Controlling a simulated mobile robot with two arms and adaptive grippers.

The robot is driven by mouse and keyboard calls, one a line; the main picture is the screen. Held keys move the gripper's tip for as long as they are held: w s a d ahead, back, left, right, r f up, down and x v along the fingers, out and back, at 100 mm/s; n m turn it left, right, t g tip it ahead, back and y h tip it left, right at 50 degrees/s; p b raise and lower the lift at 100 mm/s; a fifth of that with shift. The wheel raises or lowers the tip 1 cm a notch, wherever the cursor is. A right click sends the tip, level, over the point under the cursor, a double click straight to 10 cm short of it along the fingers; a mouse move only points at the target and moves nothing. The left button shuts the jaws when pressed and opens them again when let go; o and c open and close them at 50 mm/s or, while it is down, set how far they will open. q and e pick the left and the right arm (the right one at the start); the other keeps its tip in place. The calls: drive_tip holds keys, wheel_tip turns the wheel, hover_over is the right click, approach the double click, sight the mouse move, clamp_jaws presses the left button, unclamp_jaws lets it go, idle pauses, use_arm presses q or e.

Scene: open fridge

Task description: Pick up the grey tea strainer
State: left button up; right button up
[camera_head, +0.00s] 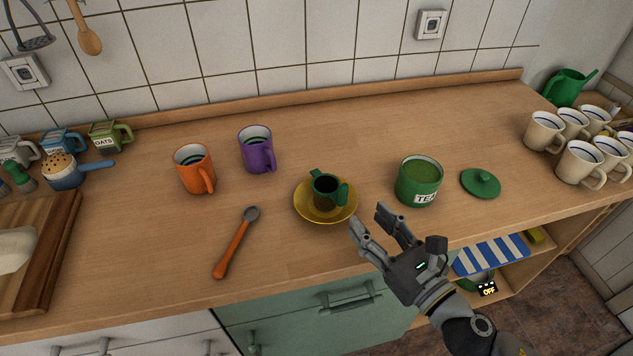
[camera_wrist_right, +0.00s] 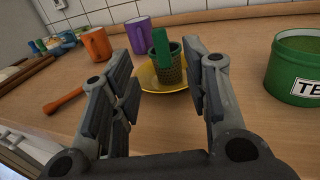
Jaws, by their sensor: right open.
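The grey tea strainer (camera_head: 326,192) stands upright on a yellow saucer (camera_head: 309,213), with green handles at its rim. In the right wrist view, the strainer (camera_wrist_right: 177,71) shows a dark mesh wall and a green handle, and it appears between the two fingers, beyond their tips. My right gripper (camera_head: 370,221) is open and empty. It is in front of and to the right of the saucer, apart from the strainer. My left gripper is not in view.
A green tea tin (camera_head: 416,185) stands right of the saucer, its green lid (camera_head: 480,184) beside it. A purple mug (camera_head: 256,150), an orange mug (camera_head: 194,170) and an orange-handled spoon (camera_head: 236,245) are to the left. Several cream mugs (camera_head: 543,132) stand far right.

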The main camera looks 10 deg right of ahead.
sight(346, 192)
drive_tip(key=p+x, duration=0.2)
drive_tip(key=x, duration=0.2)
drive_tip(key=shift+w+r, duration=0.15)
drive_tip(key=shift+w, duration=0.1)
drive_tip(key=shift+w+a, duration=0.1)
drive_tip(key=shift+w, duration=0.05)
drive_tip(key=shift+w+a+r+p, duration=0.15)
drive_tip(key=shift+w+p, duration=0.3)
drive_tip(key=shift+p, duration=0.05)
drive_tip(key=p+x, duration=0.1)
drive_tip(key=x, duration=0.2)
drive_tip(key=shift+w, duration=0.3)
drive_tip(key=shift+w+a, duration=0.2)
drive_tip(key=shift+w, duration=0.15)
drive_tip(key=shift+s, duration=0.1)
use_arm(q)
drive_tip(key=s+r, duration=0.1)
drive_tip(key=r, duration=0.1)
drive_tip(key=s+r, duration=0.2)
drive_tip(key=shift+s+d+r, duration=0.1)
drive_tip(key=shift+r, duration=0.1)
use_arm(e)
clamp_jaws()
